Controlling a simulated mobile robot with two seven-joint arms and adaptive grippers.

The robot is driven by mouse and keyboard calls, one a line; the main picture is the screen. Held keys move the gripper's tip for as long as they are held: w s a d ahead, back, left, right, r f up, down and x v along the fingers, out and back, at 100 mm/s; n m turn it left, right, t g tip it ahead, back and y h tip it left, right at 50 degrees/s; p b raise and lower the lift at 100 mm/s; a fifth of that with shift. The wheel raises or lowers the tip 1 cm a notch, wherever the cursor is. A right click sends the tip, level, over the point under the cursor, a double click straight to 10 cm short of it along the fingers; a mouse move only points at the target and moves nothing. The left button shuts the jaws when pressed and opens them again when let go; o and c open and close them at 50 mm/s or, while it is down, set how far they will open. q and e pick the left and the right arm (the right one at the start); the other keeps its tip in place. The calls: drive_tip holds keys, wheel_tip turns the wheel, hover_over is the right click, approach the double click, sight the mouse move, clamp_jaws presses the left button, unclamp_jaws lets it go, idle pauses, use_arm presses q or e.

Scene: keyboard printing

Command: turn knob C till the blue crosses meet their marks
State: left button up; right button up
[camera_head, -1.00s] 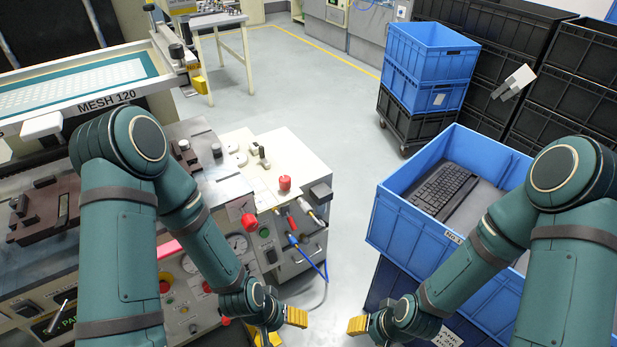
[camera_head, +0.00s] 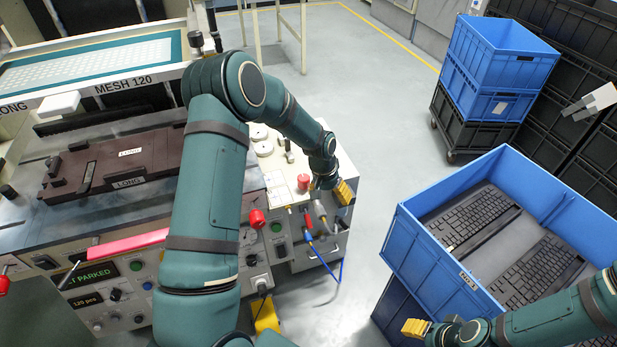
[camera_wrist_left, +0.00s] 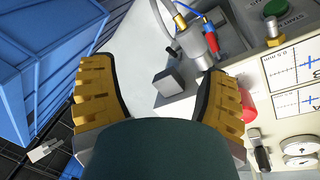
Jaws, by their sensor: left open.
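My left gripper (camera_head: 345,192) is at the right side of the small bench unit. In the left wrist view its yellow fingers (camera_wrist_left: 158,98) are wide apart with nothing between them. Two white panels with blue crosses, the upper (camera_wrist_left: 292,66) and the lower (camera_wrist_left: 300,101), show at the right edge of that view. I cannot tell which control is knob C; no such label is legible. My right gripper (camera_head: 416,328) is low beside the blue crate, its finger gap unclear.
A blue crate (camera_head: 408,235) with keyboards stands at the right. A red knob (camera_head: 303,182), a blue hose (camera_head: 326,262) and a grey block (camera_wrist_left: 168,86) are near my left gripper. The screen-printing frame (camera_head: 150,82) is at the left. Grey floor is clear between bench and crate.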

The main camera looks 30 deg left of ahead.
use_arm(q)
drive_tip(key=y, duration=0.2)
approach(304, 177)
drive_tip(key=shift+n+g, duration=0.3)
drive_tip(key=shift+g, duration=0.1)
drive_tip(key=f, duration=0.8)
drive_tip(key=f+b, duration=0.1)
drive_tip(key=f, duration=0.3)
drive_tip(key=shift+w, duration=0.4)
drive_tip(key=c, duration=1.2)
